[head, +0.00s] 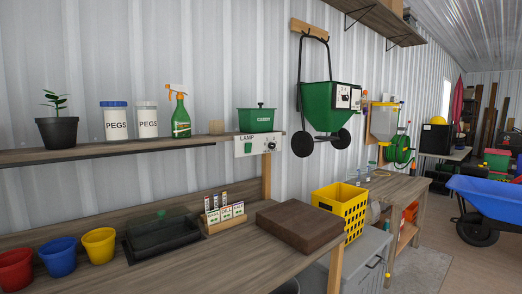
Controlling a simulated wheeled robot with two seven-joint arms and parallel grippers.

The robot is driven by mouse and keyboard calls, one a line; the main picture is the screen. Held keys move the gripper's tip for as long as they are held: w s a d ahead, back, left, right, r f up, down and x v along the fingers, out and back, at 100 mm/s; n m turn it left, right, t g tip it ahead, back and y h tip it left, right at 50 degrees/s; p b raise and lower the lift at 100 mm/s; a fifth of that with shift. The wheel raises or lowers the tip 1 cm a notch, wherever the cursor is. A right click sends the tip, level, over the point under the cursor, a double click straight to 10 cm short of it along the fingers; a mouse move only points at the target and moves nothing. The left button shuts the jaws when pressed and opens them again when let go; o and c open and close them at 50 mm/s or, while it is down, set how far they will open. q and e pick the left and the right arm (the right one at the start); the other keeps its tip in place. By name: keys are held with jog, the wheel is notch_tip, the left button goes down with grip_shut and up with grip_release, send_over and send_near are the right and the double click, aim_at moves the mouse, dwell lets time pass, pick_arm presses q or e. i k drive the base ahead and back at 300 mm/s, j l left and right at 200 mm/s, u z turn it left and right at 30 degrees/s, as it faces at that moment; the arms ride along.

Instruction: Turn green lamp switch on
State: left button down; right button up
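A white control panel (258,144) marked LAMP is fixed at the right end of the wall shelf. It has a small dark switch or knob (271,145) on its right part; its setting is too small to tell. A green box-like object (257,121) with a dark knob on top stands directly above the panel. Whether it is lit cannot be told. Neither of my grippers can be made out in the head view.
The wall shelf (100,154) holds a potted plant (57,132), two PEGS jars and a spray bottle (180,118). The workbench (232,262) below carries coloured pots, a dark tray, seed packets and a brown block (300,226). A green spreader (319,105) hangs right of the panel. A yellow crate (345,208) stands beside the bench.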

aim_at(248, 146)
jog(key=i+l, duration=0.15)
jog(key=l, duration=0.25)
jog(key=i+l+u, duration=0.15)
jog(key=l, duration=0.25)
jog(key=i+l, duration=0.15)
jog(key=l, duration=0.25)
jog(key=i+l+u, duration=0.1)
jog(key=l, duration=0.35)
jog(key=i+l+u, duration=0.1)
jog(key=l, duration=0.35)
jog(key=i+l, duration=0.2)
jog(key=l, duration=0.2)
